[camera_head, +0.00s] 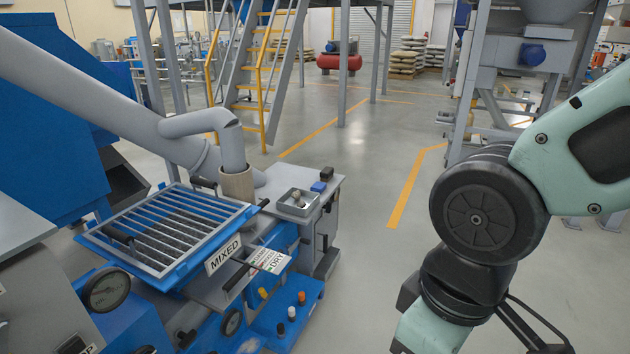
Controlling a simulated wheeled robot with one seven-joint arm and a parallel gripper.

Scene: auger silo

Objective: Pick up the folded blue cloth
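A small, flat blue item (318,187), which looks like the folded blue cloth, lies on the grey side table (285,172) of the machine, near the middle of the view. It sits just right of a small grey tray and in front of a small dark block. Nothing covers it. My arm enters from the right and bends down out of the bottom edge, well to the right of the cloth. My gripper is not visible, so its opening and contents are hidden.
The grey tray (297,203) holds small items. Left of it are a blue-framed grate (170,228) and a grey auger pipe (205,122). A MIXED sign (222,255) and a hanging DRY tag (270,260) stick out in front. Open floor (365,240) lies right of the table.

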